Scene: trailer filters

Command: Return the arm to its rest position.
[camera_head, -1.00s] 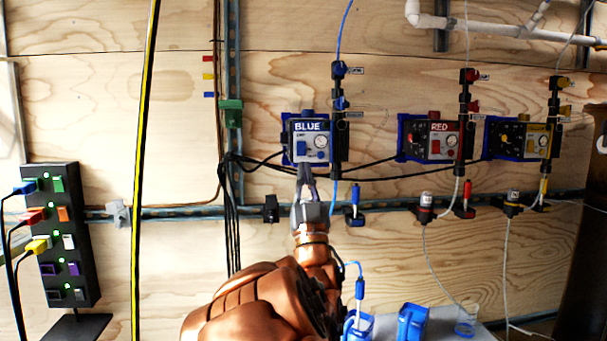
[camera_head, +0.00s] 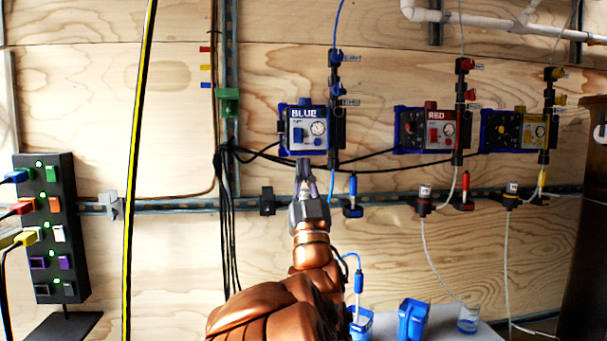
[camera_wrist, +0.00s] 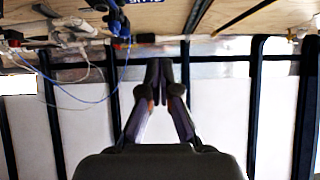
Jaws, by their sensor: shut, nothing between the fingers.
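My gripper (camera_head: 303,165) is in the middle of the head view, fingers pointing up, shut and empty. Its tips show just below the blue pump box (camera_head: 306,131), which is marked BLUE and mounted on the plywood wall. I cannot tell the exact gap between them. In the wrist view my gripper (camera_wrist: 159,65) has its fingertips together, with nothing between them. My copper-coloured arm rises from the bottom of the head view.
The red pump (camera_head: 428,128) and the yellow pump (camera_head: 515,131) hang to the right. A black power strip (camera_head: 50,228) stands at left. A yellow-black cable (camera_head: 137,170) runs vertically. Blue holders (camera_head: 412,320) and a clear cup (camera_head: 468,318) sit on a white surface below.

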